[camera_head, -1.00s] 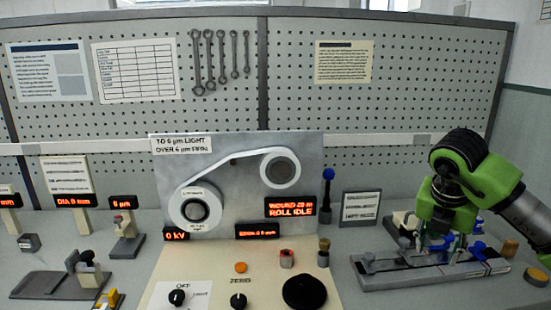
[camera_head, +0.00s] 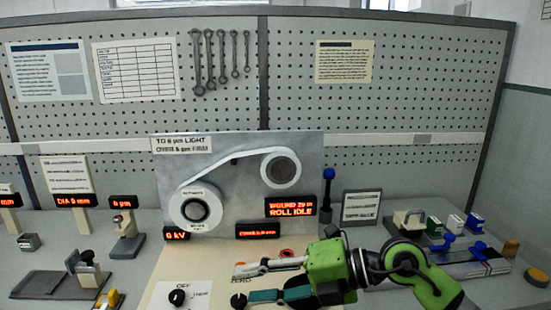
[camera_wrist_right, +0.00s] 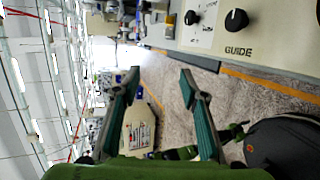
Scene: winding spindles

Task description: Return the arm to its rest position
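My right arm, green and black, reaches in from the lower right in the head view. Its right gripper (camera_head: 246,284) points left above the front control console and hides the dark knob and part of the panel. In the right wrist view the gripper (camera_wrist_right: 159,84) shows its two teal-padded fingers well apart with nothing between them. The bench fixture with blue clamps (camera_head: 468,262) stands behind and to the right of the arm, apart from the gripper. My left gripper is not in view.
The winding machine's upright panel (camera_head: 240,190) stands behind the gripper, with a blue-topped post (camera_head: 328,190) beside it. The console (camera_head: 160,296) carries knobs. Small stands and a grey fixture (camera_head: 45,285) fill the left. Small coloured boxes (camera_head: 455,223) stand at the back right.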

